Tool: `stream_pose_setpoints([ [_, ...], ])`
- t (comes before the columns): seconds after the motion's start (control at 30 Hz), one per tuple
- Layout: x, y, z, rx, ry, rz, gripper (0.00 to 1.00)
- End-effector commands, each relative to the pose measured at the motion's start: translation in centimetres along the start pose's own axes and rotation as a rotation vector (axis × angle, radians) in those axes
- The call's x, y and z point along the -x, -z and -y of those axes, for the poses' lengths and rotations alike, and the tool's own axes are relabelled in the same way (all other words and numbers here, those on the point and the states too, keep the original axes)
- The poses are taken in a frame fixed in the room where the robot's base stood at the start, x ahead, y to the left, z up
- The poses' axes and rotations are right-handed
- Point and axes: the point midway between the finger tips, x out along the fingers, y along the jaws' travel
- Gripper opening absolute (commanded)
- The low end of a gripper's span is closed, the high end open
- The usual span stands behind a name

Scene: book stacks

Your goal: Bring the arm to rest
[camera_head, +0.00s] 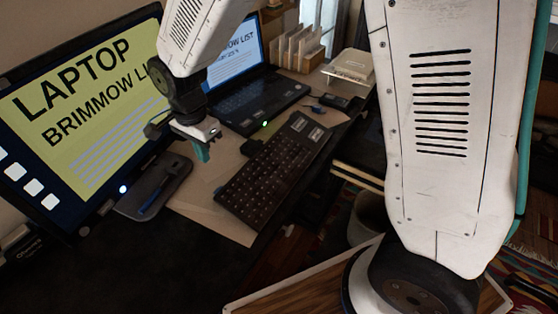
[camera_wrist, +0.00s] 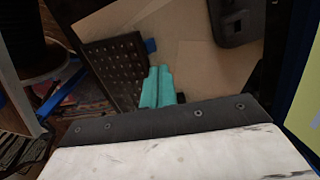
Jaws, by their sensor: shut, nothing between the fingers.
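My gripper (camera_head: 203,152) hangs above the desk, between the monitor (camera_head: 85,110) and the black keyboard (camera_head: 275,170). Its teal fingers are together with nothing between them. In the wrist view my gripper (camera_wrist: 158,88) shows the two teal fingers side by side, with the keyboard (camera_wrist: 115,68) below and to their left. My arm comes down from the top of the head view, and a large white link of it fills the right side.
A laptop (camera_head: 260,95) stands open behind the keyboard. A blue pen (camera_head: 150,205) lies on the monitor's base. A bin (camera_head: 368,218) stands below the desk's right edge.

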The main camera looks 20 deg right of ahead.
Motion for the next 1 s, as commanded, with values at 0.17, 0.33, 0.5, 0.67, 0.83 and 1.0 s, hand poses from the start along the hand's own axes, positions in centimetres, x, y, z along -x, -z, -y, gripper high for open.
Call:
stream_pose_setpoints([
  [0.17, 0.0, 0.0, 0.0, 0.000, 0.000, 0.000, 0.00],
  [0.33, 0.0, 0.0, 0.0, 0.001, 0.000, 0.000, 0.00],
  [0.5, 0.0, 0.0, -0.3, 0.099, -0.015, 0.002, 0.00],
  [0.67, -0.4, -0.3, -3.1, 0.336, -0.098, 0.025, 0.00],
  [0.83, 2.5, 0.8, -7.7, 0.602, -0.143, 0.064, 0.00],
  [1.0, 6.4, 2.6, -12.8, 0.814, -0.143, 0.095, 0.00],
])
